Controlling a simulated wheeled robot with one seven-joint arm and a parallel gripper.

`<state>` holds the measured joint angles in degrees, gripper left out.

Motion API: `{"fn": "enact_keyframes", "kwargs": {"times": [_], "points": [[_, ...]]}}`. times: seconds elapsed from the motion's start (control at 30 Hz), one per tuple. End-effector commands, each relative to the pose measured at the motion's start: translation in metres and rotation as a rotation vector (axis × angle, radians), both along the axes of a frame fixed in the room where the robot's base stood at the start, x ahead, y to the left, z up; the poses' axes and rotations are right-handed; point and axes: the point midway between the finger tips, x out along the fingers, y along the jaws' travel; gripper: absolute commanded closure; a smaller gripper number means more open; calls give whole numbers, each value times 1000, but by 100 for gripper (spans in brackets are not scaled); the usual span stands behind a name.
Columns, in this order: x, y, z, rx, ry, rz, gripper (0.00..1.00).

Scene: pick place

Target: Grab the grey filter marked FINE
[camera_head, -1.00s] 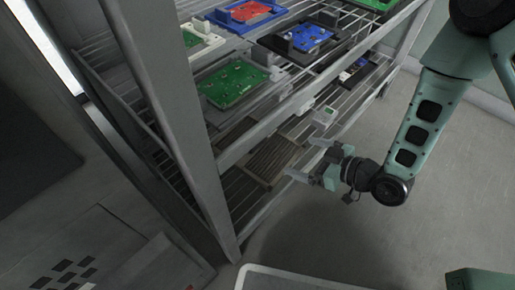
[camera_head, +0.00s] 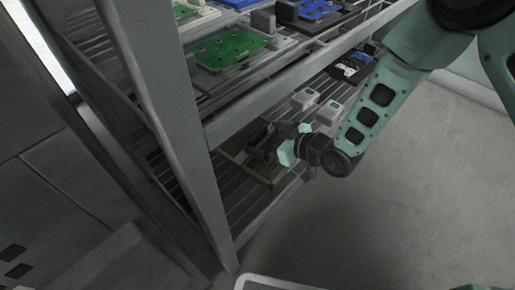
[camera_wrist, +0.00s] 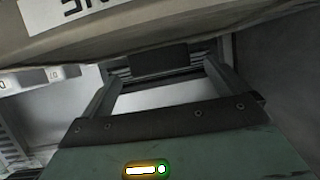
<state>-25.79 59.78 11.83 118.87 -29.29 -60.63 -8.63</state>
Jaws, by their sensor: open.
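The grey filter (camera_head: 245,168) lies on the lower wire shelf in the head view, partly hidden behind my gripper (camera_head: 268,143). In the wrist view the filter (camera_wrist: 130,38) is very close and fills the top as a grey-beige band. A white label on it shows dark letters cut off by the picture edge, seemingly upside down, so I cannot read the whole word. My gripper (camera_wrist: 160,80) is open, its two fingers spread below the band. I cannot tell whether they touch the filter.
Circuit boards on trays, one green (camera_head: 232,47), fill the shelf above. A metal upright (camera_head: 172,130) stands to the left. Open floor lies to the right.

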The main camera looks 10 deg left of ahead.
Motion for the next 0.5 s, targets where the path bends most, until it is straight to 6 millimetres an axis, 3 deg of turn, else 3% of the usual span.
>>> {"fn": "enact_keyframes", "kwargs": {"times": [0.1, 0.37, 0.5], "points": [[4, 10, -6, 0, -2, 2, 2], [5, 12, -5, 0, 0, 1, 2], [5, 11, -5, 0, 0, 0, 35]]}}
